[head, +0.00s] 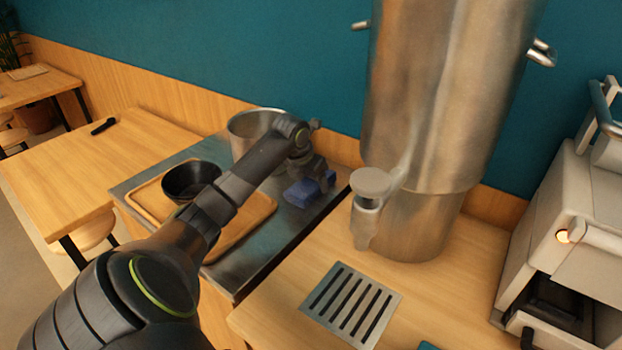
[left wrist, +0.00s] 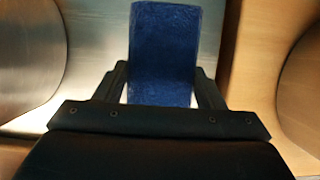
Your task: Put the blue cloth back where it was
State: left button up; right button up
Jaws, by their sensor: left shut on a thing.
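The blue cloth (head: 302,193) is a small folded piece over the right end of the steel counter (head: 236,278) in the head view. My left gripper (head: 322,182) is shut on it. In the left wrist view the cloth (left wrist: 164,50) stands out between the two fingers (left wrist: 164,88), one on each side. I cannot tell whether the cloth touches the steel surface. My right gripper is in neither view.
A steel pot (head: 243,132) stands behind my left forearm. A black bowl (head: 183,182) sits on a wooden tray (head: 262,208), partly hidden by my arm. A large steel dispenser (head: 425,110) with a tap stands to the right, near a drain grate (head: 338,312).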

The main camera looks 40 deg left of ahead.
pick_arm(q)
jog(key=shift+f, duration=0.1)
jog(key=o, duration=0.9)
jog(key=shift+r, duration=0.25)
jog(key=v, duration=1.2)
